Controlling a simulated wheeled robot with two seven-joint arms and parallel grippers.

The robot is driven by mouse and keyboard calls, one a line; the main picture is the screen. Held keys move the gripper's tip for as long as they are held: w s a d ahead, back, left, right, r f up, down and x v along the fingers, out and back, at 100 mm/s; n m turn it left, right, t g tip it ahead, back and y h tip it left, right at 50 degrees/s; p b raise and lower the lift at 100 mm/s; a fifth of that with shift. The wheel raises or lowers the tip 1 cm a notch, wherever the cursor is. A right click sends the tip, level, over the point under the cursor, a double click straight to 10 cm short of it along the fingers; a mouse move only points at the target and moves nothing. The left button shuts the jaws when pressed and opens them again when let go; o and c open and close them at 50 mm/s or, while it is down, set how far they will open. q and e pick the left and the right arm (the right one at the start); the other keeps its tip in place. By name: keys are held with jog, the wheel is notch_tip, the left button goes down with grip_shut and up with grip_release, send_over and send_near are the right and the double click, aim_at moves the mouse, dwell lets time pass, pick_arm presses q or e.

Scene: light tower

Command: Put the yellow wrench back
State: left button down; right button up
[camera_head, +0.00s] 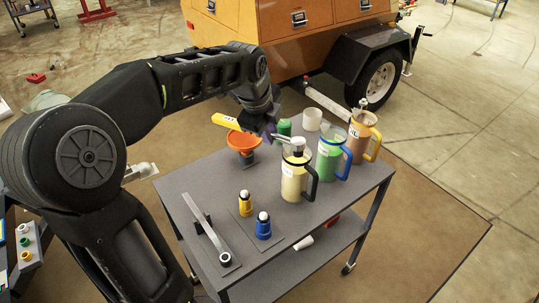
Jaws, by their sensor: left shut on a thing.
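My left gripper (268,127) is shut on the yellow wrench (228,122), above the back of the grey cart. The wrench's yellow handle sticks out to the left and a silvery end shows to the right, near the cream mug. The middle of the wrench is hidden by the gripper. My right gripper is not in view.
The grey cart top (188,180) holds an orange bowl-shaped piece (241,141), a cream mug (296,178), a green mug (330,153), a brown mug (359,138), a yellow knob (245,204), a blue knob (263,227) and a long grey bar (205,225). An orange trailer stands behind.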

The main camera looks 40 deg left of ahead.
pick_arm(q)
notch_tip(320, 180, up, 5)
jog(key=shift+r, duration=0.1)
dwell(0.8)
